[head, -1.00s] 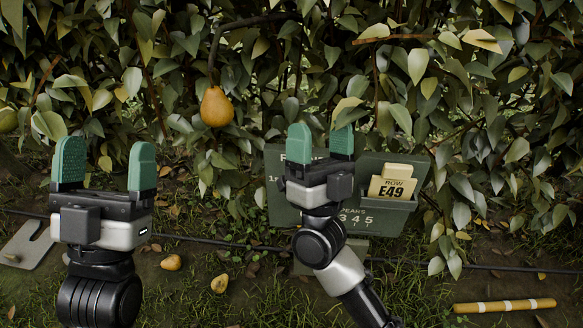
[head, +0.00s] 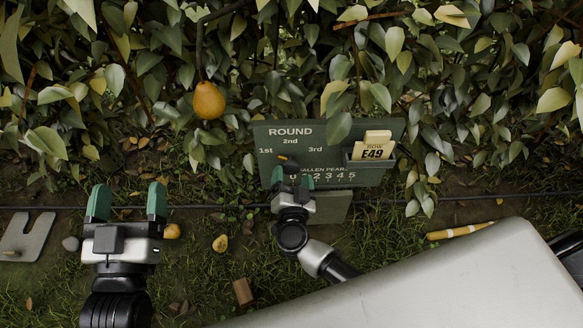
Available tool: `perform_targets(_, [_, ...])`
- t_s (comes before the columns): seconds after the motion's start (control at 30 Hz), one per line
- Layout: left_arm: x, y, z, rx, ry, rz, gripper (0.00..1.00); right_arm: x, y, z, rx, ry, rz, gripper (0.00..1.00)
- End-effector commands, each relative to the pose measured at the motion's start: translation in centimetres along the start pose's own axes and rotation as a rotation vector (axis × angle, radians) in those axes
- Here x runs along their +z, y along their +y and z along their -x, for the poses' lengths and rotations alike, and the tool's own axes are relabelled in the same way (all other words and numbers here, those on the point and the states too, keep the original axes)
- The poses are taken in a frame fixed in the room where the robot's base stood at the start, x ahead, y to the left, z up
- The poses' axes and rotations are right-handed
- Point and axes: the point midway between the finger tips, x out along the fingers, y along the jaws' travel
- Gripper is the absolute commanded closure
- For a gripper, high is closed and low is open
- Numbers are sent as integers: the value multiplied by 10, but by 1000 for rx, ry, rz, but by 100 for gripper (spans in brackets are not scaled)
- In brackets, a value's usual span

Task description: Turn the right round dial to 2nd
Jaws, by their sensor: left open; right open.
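A dark green board (head: 340,134) stands upright below the hedge. Its upper left is headed ROUND, with 1st at left, 2nd at top and 3rd at right. Between these labels a small orange mark (head: 282,157) shows, nearer 1st than 3rd; the dial's own outline is too dark to make out. A row of numbers under FALLEN PEARS runs along the board's lower part, partly hidden by my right gripper. My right gripper (head: 292,179) is open and empty, its fingertips just below the orange mark; contact cannot be told. My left gripper (head: 126,203) is open and empty, well left of the board.
A holder on the board's right carries a ROW E49 card (head: 372,152). A pear (head: 209,101) hangs at upper left of the board. Fallen pears (head: 220,243), a wooden block (head: 243,291) and a yellow striped stick (head: 459,231) lie on the ground. A dark line crosses the ground.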

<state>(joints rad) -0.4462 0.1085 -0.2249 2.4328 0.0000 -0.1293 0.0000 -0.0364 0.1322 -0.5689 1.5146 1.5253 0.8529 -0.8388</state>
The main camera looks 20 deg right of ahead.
Motion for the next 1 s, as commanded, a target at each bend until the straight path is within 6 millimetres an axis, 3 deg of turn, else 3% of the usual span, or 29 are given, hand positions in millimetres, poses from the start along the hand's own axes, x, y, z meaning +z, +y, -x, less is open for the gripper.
perform_targets(0.1, [-12,3,0,7,118,5,20,1,0,-18,-2,2,0,23])
perform_targets(0.3, [-28,5,2,12,239,9,20,0,0,-33,-2,1,0,23])
perform_targets(0.67, [-33,6,3,13,268,10,20,-1,-1,-36,-2,1,-1,23])
perform_targets(1.0, [-32,6,3,13,266,10,20,-1,-1,-36,-1,1,-1,71])
